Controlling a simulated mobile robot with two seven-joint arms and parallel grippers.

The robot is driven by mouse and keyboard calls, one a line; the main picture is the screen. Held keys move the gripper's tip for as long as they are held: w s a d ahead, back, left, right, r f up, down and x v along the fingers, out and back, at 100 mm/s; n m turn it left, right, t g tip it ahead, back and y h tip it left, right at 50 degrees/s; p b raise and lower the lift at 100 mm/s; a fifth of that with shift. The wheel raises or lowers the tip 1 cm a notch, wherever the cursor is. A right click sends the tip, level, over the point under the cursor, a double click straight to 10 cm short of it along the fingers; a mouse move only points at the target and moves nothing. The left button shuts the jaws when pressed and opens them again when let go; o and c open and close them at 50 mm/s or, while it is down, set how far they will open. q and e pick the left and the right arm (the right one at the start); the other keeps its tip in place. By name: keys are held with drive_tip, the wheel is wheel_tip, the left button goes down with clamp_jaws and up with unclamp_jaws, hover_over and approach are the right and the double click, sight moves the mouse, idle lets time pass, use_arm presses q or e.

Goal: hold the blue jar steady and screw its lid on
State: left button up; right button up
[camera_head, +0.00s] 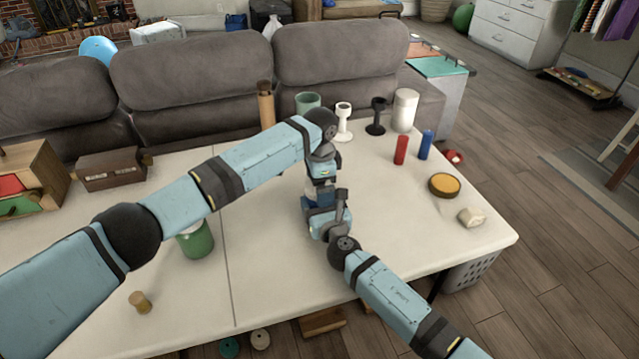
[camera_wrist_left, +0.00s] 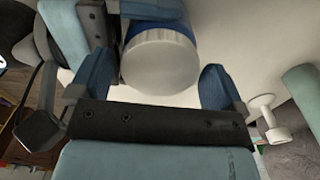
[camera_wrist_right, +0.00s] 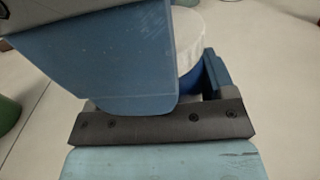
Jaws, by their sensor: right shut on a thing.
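The blue jar (camera_wrist_right: 188,84) stands upright between the fingers of my right gripper (camera_wrist_right: 186,92), which is shut on it. The white round lid (camera_wrist_left: 160,62) sits on top of the jar; how tightly it is seated cannot be told. The lid also shows in the right wrist view (camera_wrist_right: 190,42). My left gripper (camera_wrist_left: 157,80) is above the lid, its fingers spread either side of it, with a gap at the right finger. In the head view both grippers meet at the table's middle and mostly hide the jar. A large blue-grey part hides much of the right wrist view.
The white table (camera_head: 270,270) holds a green jar (camera_head: 196,240), a cork (camera_head: 139,301), a red cylinder (camera_head: 400,150), a blue cylinder (camera_head: 425,145) and a round yellow-topped tin (camera_head: 444,185). White and black goblets stand behind.

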use_arm(q)
drive_tip(key=shift+r, duration=0.1)
wheel_tip(320, 180, up, 12)
idle(0.5)
use_arm(e)
drive_tip(key=o, duration=1.7)
use_arm(q)
drive_tip(key=shift+r+p, duration=0.9)
drive_tip(key=shift+p, duration=0.05)
use_arm(e)
drive_tip(key=v, duration=1.4)
drive_tip(key=shift+w+r, duration=0.1)
